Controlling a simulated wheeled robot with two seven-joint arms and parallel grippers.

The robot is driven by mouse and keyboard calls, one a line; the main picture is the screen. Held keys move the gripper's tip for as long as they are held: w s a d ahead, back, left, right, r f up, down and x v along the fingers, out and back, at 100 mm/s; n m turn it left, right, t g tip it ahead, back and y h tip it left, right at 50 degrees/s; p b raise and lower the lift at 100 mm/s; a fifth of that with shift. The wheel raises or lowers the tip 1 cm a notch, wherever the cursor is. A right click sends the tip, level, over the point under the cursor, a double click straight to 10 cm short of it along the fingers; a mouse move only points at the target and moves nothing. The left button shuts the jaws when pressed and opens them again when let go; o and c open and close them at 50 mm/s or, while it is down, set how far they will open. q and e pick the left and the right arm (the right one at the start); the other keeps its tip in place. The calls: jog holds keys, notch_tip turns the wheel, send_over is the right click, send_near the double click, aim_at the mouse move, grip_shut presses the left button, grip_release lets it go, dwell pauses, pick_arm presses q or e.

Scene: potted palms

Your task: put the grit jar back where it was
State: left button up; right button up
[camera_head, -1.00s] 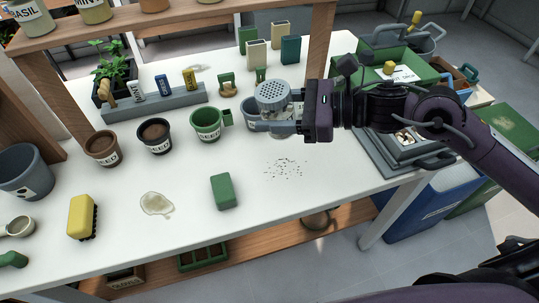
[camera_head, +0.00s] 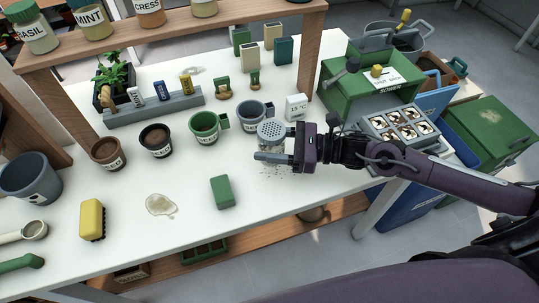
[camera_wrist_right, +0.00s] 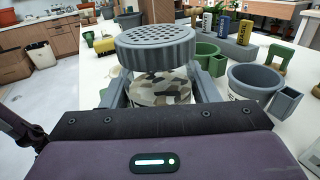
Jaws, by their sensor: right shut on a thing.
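The grit jar (camera_head: 271,131) has a grey perforated lid and a clear body with mottled grit in it. My right gripper (camera_head: 272,157) is shut around the jar's body and the jar is upright. In the right wrist view, the jar's lid (camera_wrist_right: 157,45) rises above the two fingers, with the grit (camera_wrist_right: 160,88) between them. The jar is over the patch of dark specks (camera_head: 274,172) on the white table (camera_head: 320,178). The fingers hide its base, so I cannot tell whether it touches the table. My left gripper is out of view.
A grey-blue pot (camera_head: 252,117) and a white thermometer box (camera_head: 297,107) stand just behind the jar. A green pot (camera_head: 204,127) is to the left. A green block (camera_head: 222,191) lies at the front. The grey tray (camera_head: 404,128) is at right.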

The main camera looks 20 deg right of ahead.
notch_tip(320, 180, down, 6)
jog(key=shift+r, duration=0.25)
jog(key=shift+f, duration=0.25)
jog(key=o, duration=1.1)
jog(key=shift+c, duration=0.2)
jog(key=shift+r, duration=0.1)
